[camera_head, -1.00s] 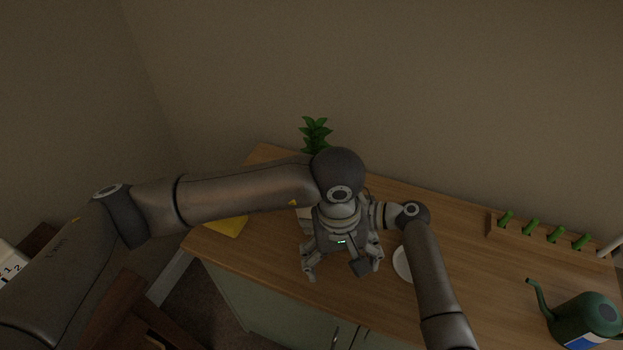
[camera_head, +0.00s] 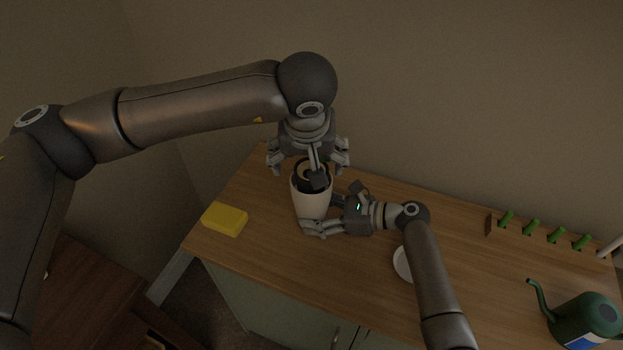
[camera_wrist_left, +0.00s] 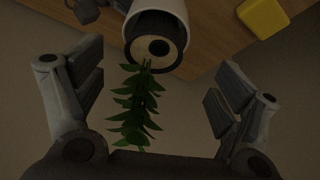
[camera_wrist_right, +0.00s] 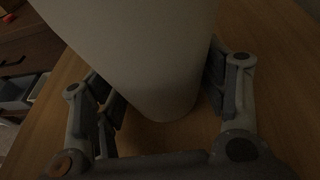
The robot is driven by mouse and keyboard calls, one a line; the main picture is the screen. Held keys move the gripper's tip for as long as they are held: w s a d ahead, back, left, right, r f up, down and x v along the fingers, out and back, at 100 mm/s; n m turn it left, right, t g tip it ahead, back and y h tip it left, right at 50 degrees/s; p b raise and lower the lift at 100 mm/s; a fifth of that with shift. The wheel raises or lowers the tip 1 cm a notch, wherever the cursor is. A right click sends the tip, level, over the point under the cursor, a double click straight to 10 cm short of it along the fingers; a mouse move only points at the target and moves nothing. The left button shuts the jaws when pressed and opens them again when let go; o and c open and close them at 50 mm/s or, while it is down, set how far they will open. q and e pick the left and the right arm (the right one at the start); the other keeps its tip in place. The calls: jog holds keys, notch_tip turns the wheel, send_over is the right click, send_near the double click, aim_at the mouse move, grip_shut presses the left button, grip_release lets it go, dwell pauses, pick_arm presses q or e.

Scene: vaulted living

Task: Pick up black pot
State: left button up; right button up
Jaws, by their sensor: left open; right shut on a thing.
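A white planter (camera_head: 312,205) stands on the wooden counter. A black pot (camera_head: 299,180) shows as a dark ring inside its mouth; the left wrist view shows this black ring (camera_wrist_left: 177,45) around a brown disc with a dark centre. A green leafy plant (camera_wrist_left: 135,105) lies between my left fingers in that view; whether it is rooted in the pot I cannot tell. My left gripper (camera_head: 308,165) is open, above the planter's mouth. My right gripper (camera_head: 322,214) is shut on the planter's lower side, with fingers on both sides in the right wrist view (camera_wrist_right: 165,100).
A yellow block (camera_head: 225,219) lies left of the planter. A white dish (camera_head: 402,264) sits partly behind my right arm. A wooden rack with green pegs (camera_head: 545,238) and a green watering can (camera_head: 583,320) are at the right. The wall rises behind the counter.

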pick_arm(q)
jog(key=x, duration=0.6)
jog(key=shift+w+d+f, duration=0.1)
jog(key=shift+w+d, duration=0.2)
jog(key=shift+w, duration=0.15)
jog(key=c, duration=1.3)
notch_tip(320, 180, up, 10)
jog(key=shift+r, duration=0.1)
pick_arm(e)
jog(key=o, duration=0.9)
jog(key=shift+c, duration=0.2)
